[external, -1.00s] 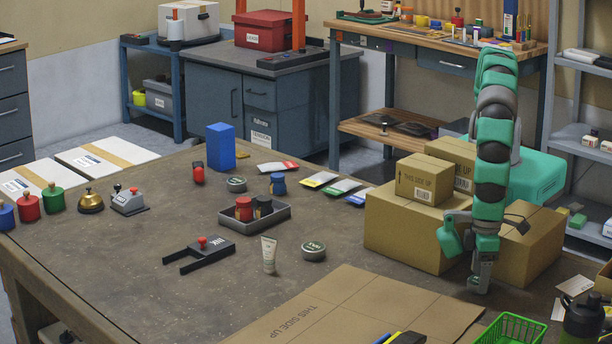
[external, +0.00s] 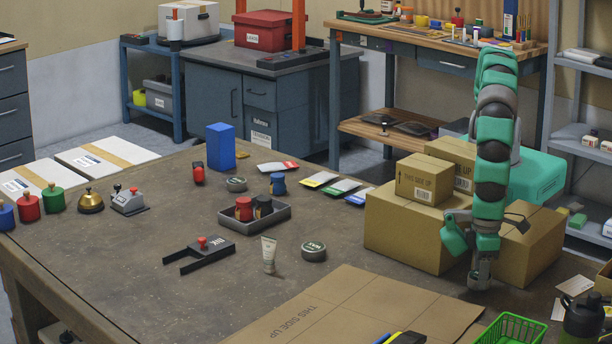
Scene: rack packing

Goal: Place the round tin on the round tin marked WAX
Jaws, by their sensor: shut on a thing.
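One round tin (external: 313,251) with a dark side and a lettered lid stands to the right of the white tube; its lettering looks like WAX but is small. My gripper (external: 479,284) points down at the right of the table, in front of the cardboard boxes and far right of both tins. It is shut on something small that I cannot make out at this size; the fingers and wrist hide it.
A dark tray (external: 277,220) holds small containers. A white tube (external: 269,254) stands beside the front tin, and a black forked fixture (external: 200,254) lies to its left. Flat cardboard (external: 355,312) lies in front. Stacked boxes (external: 400,232) stand close behind my gripper.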

